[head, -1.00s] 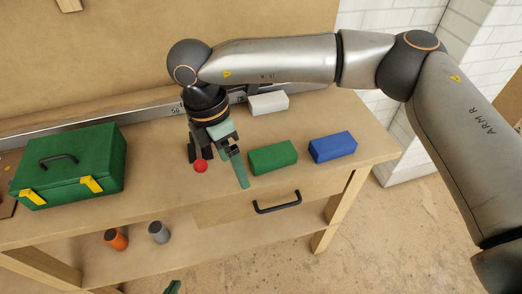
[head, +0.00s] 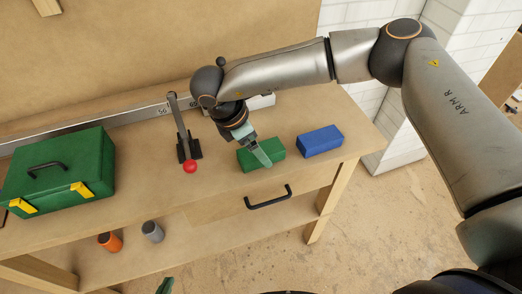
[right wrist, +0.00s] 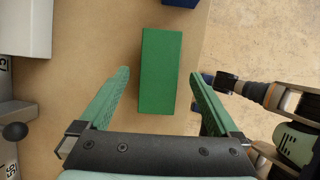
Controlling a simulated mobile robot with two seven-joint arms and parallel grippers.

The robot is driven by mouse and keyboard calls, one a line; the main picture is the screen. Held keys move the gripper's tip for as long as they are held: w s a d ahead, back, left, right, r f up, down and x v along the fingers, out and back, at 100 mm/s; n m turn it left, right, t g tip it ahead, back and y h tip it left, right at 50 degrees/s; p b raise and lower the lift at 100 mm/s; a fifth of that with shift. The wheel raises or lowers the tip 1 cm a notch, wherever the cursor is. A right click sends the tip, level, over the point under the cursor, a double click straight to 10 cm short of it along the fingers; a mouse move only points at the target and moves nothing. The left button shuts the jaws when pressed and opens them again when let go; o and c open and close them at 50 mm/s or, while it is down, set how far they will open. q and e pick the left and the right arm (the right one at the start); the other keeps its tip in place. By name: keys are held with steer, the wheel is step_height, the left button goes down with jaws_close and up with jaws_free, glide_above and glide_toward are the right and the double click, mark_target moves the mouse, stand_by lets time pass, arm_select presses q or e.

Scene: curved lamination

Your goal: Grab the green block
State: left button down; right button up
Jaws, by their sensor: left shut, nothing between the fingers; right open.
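The green block (head: 247,161) lies on the bench top, left of the blue block. In the right wrist view the green block (right wrist: 160,72) lies ahead of the open fingers, lined up with the gap between them, with space on both sides. My right gripper (head: 262,152) is over the green block in the head view and partly hides it. My right gripper (right wrist: 160,100) is open and empty; I cannot tell its height over the block. My left gripper (head: 167,286) shows only as a small green tip at the bottom edge of the head view.
A blue block (head: 320,141) is to the right and a white block (head: 262,101) behind. A drawer handle (head: 269,197) is below the front edge.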

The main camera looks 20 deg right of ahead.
steer(key=x, duration=0.2)
steer(key=shift+d+f, duration=0.2)
steer(key=shift+f, duration=0.1)
steer(key=shift+f+b, duration=0.25)
steer(key=shift+b, duration=0.1)
jaws_close()
stand_by(0.9)
steer(key=shift+r, duration=0.1)
